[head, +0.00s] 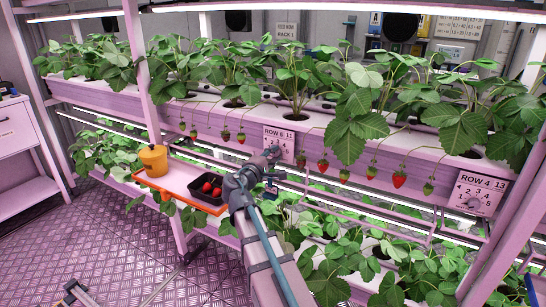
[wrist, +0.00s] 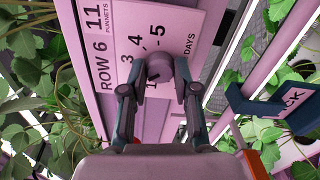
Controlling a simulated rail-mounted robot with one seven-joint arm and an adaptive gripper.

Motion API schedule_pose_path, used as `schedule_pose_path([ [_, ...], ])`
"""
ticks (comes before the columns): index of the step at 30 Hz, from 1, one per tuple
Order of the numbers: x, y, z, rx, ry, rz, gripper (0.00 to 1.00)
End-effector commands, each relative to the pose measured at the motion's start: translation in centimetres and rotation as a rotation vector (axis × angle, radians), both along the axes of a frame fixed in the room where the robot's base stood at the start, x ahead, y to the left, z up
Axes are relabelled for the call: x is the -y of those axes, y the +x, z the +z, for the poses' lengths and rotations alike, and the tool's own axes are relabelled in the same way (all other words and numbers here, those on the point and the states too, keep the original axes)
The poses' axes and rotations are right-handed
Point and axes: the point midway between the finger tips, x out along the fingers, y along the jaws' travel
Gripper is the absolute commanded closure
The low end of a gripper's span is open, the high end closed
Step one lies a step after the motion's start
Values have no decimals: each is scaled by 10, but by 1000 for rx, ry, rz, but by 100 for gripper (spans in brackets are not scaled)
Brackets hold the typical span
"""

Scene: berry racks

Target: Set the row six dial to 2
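The row six dial (wrist: 158,68) is a round, dark knob on the pink-white ROW 6 label plate (wrist: 105,62), which appears turned sideways in the wrist view. The numbers 3, 4 and 5 show around the knob; 2 is hidden, and I cannot read the pointer. My gripper (wrist: 159,72) has one finger on each side of the knob. I cannot tell whether the fingers touch it. In the head view my gripper (head: 272,160) is at the lower part of the ROW 6 plate (head: 279,140), and my arm covers the area below it.
Strawberries and leaves hang along the upper row near the plate. An orange tray (head: 150,183) with an orange pot (head: 153,160) and a black punnet (head: 196,196) of berries lies left of my arm. A similar ROW 4 plate (head: 478,192) is at the right. A dark blue bracket (wrist: 285,110) stands beside my gripper.

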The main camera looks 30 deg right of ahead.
Motion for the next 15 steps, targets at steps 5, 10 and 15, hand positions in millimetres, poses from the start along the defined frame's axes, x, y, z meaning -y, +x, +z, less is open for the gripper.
schedule_pose_path([
  [5,0,0,0,-1,-1,0,46],
  [10,0,0,0,-1,-1,0,46],
  [15,-4,-3,0,-1,-1,0,46],
])
